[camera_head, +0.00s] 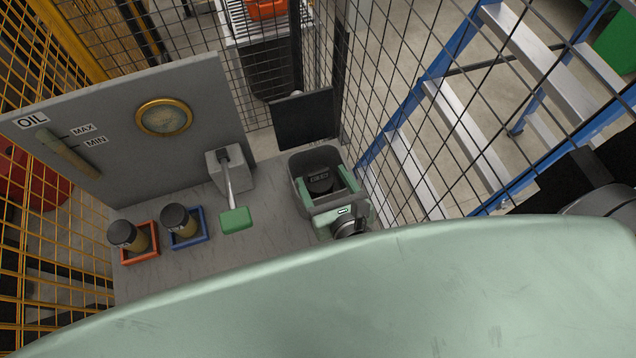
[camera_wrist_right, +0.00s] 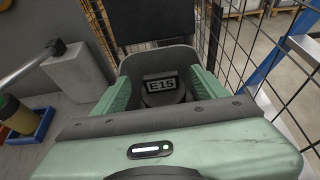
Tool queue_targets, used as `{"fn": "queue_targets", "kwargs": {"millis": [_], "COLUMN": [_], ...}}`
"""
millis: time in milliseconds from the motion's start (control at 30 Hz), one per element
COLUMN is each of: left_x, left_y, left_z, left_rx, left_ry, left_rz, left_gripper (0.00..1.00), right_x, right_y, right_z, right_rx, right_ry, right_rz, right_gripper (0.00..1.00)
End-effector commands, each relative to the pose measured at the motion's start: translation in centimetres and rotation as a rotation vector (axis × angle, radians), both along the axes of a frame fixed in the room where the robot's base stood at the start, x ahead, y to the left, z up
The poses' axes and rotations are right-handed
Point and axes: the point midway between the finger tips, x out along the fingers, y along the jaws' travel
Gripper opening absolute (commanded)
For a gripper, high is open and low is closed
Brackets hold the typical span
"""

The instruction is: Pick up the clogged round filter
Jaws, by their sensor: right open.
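A black round piece marked E15 (camera_wrist_right: 163,92) sits inside a grey open bin (camera_head: 311,158); it also shows in the head view (camera_head: 319,181). My right gripper (camera_head: 328,184) reaches into the bin, its green fingers apart on either side of the black piece. In the wrist view the right gripper (camera_wrist_right: 163,85) is open, with no visible grip on it. A round brass-rimmed disc (camera_head: 164,117) with a dull, murky face is on the grey upright panel. I cannot tell which round piece is the clogged filter. My left gripper is not in view.
A dark plate (camera_head: 304,118) stands behind the bin. Wire mesh fencing surrounds the bench.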

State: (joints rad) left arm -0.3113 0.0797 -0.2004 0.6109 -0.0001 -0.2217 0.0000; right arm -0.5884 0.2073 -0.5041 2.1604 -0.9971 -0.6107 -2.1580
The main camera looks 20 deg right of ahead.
Motion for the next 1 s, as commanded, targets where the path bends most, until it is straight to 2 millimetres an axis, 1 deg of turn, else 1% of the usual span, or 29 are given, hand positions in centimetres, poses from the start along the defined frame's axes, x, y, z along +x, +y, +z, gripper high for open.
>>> {"fn": "queue_targets", "kwargs": {"millis": [33,100,167,233,333,567,600,667,700,767,800,833,1000], "left_x": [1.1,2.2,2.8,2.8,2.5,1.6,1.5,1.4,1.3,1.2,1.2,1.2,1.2], "left_y": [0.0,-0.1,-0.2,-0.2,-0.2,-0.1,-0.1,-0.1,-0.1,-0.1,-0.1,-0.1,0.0], "left_z": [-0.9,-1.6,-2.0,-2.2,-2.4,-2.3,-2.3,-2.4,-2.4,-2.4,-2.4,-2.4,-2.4], "left_rx": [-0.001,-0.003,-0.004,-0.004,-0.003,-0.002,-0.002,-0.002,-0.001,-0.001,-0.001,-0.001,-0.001], "left_ry": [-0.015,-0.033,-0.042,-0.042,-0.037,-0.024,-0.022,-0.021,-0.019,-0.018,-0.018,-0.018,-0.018], "left_rz": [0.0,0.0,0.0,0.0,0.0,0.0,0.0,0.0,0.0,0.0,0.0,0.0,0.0], "left_gripper": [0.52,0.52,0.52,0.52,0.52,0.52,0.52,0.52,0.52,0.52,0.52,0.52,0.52], "right_x": [0.8,1.8,2.6,3.4,4.0,4.0,4.0,4.0,4.0,4.0,4.0,4.0,4.0], "right_y": [0.0,0.1,0.1,0.1,0.2,0.2,0.2,0.2,0.2,0.2,0.2,0.2,0.2], "right_z": [-0.7,-1.4,-1.7,-1.9,-2.0,-2.0,-1.9,-2.0,-2.0,-2.0,-2.0,-2.0,-1.9], "right_rx": [0.002,0.002,0.001,0.001,0.001,0.001,0.001,0.001,0.001,0.001,0.001,0.001,0.001], "right_ry": [-0.004,-0.004,-0.003,-0.002,-0.001,0.001,0.001,0.001,0.001,0.001,0.001,0.001,0.001], "right_rz": [-0.001,-0.002,-0.001,0.0,0.001,0.001,0.001,0.001,0.001,0.001,0.001,0.001,0.001], "right_gripper": [0.73,0.73,0.73,0.73,0.73,0.73,0.62,0.45,0.34,0.17,0.06,0.0,0.0]}}
